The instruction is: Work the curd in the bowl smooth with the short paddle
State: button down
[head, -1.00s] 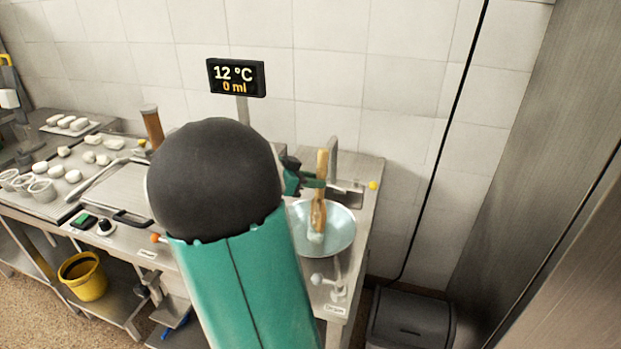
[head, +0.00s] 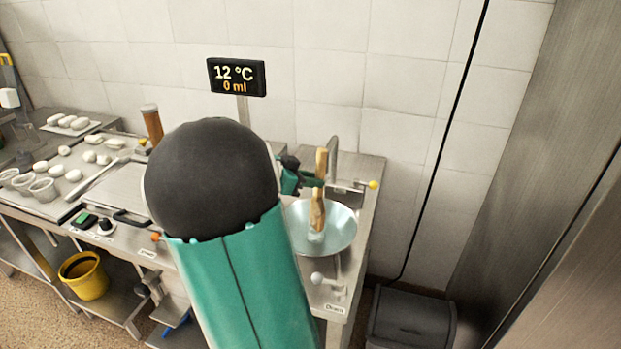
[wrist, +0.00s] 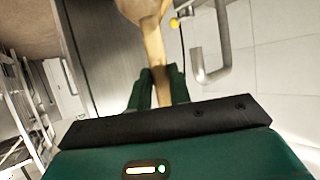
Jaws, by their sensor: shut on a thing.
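The short wooden paddle (head: 318,205) stands nearly upright over the metal bowl (head: 345,232) in the head view, its lower end inside the bowl. My gripper (head: 311,183) is shut on the paddle's handle, just above the bowl's far rim. In the wrist view my gripper (wrist: 158,88) has its green fingers on both sides of the wooden paddle (wrist: 153,45). A small pale patch of curd (head: 316,237) shows at the paddle's foot. The rest of the bowl's inside looks bare and pale. My own arm hides the bench to the left of the bowl.
A tap (head: 333,150) rises behind the bowl, with a yellow knob (head: 373,185) to its right. A display (head: 236,77) reads 12 °C and 0 ml. White pieces and cups lie on a tray (head: 70,200) at left. A dark bin (head: 411,318) stands on the floor at right.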

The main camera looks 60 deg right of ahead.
jog(key=shift+w+d, duration=0.1)
jog(key=shift+w, duration=0.1)
dwell(0.7)
jog(key=shift+s, duration=0.15)
jog(key=shift+s+a+r, duration=0.1)
jog(key=shift+s+a, duration=0.5)
jog(key=shift+w, duration=0.1)
jog(key=shift+w+d, duration=0.4)
jog(key=shift+w, duration=0.05)
jog(key=shift+s+a, duration=0.6)
jog(key=shift+s, duration=0.15)
jog(key=shift+w, duration=0.1)
